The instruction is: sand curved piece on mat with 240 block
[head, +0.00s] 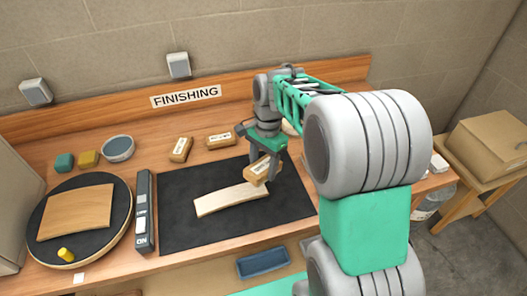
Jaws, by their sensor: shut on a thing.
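The curved piece (230,199), a pale, slightly bent wooden strip, lies on the black mat (190,233). My gripper (265,164) is shut on a tan sanding block (261,173) with a white label too small to read. The held block is tilted, at the right end of the curved piece. I cannot tell whether it touches the piece or hovers just above it. Two similar labelled blocks lie behind the mat, one at the left (180,149) and one nearer the middle (221,140); their labels are also unreadable.
Left of the mat are a dark switch bar (144,210) marked ON and a round black turntable (120,205) bearing a wooden panel and a yellow knob. A grey bowl (118,148) and two small blocks stand behind. A blue tray (263,263) sits in front. The mat's left part is clear.

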